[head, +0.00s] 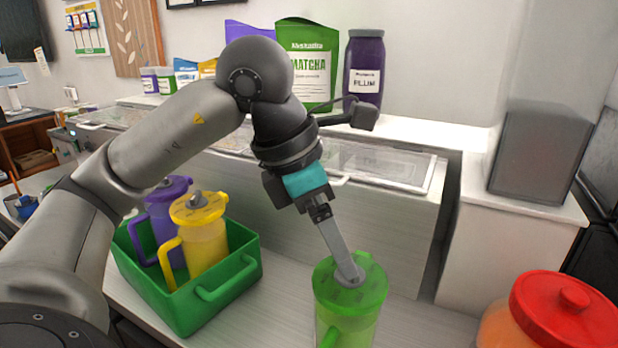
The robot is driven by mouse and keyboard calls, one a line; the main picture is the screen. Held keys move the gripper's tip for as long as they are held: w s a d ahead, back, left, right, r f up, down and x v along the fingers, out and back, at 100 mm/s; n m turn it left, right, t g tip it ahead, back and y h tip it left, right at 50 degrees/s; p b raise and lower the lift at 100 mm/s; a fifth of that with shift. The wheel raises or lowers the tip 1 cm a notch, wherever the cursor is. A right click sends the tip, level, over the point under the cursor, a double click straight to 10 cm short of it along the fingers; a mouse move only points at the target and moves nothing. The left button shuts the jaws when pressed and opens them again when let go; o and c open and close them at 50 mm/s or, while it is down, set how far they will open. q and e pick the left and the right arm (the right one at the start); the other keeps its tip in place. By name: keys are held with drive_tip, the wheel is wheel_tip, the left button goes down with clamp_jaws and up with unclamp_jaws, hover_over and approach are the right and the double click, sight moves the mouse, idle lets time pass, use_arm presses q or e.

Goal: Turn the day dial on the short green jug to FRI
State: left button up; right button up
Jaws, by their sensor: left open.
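The short green jug (346,312) stands upright on the counter at the lower middle of the head view, its bottom cut off by the frame edge. Its green lid (370,288) carries a grey dial (349,275) at the center. My left gripper (347,268) comes down from above with its fingers at the dial. The jaws are open; whether they touch the dial cannot be told. The day lettering on the lid is too small to read, and the fingers partly cover the dial. My right gripper is not in view.
A green crate (222,297) left of the jug holds a purple jug (160,225) and a yellow jug (206,245). A red-lidded container (565,305) stands at the lower right. Behind are a counter with clear covers (385,165), a matcha bag (308,65) and a plum jar (364,68).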

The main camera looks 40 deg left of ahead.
use_arm(q)
drive_tip(key=p+v, duration=0.2)
drive_tip(key=v, duration=0.9)
drive_tip(key=shift+r+p, duration=0.15)
drive_tip(key=shift+p, duration=0.15)
drive_tip(key=shift+a, duration=0.1)
